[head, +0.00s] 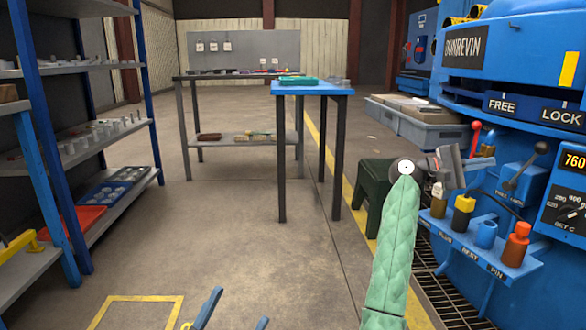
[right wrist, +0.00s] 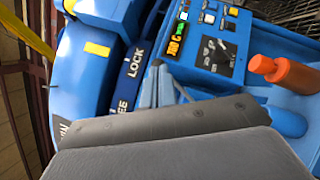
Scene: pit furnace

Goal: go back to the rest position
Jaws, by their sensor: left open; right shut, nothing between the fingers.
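My right arm, in a green quilted sleeve, reaches up in the head view. Its grey gripper (head: 466,166) is shut and empty, in front of the blue machine (head: 500,75) and above a shelf of coloured parts. In the right wrist view its grey fingers (right wrist: 160,128) fill the lower part, with the machine's panel behind them. My left gripper (head: 235,317) shows only as two blue fingertips at the bottom edge, spread apart and empty above the floor.
The machine's shelf (head: 470,245) holds several coloured parts; a red-knobbed lever (head: 475,127) and a black-knobbed lever (head: 540,149) stand nearby. A dark green stool (head: 376,190), a blue-topped table (head: 312,89) and left shelving (head: 110,135) surround clear floor (head: 230,230).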

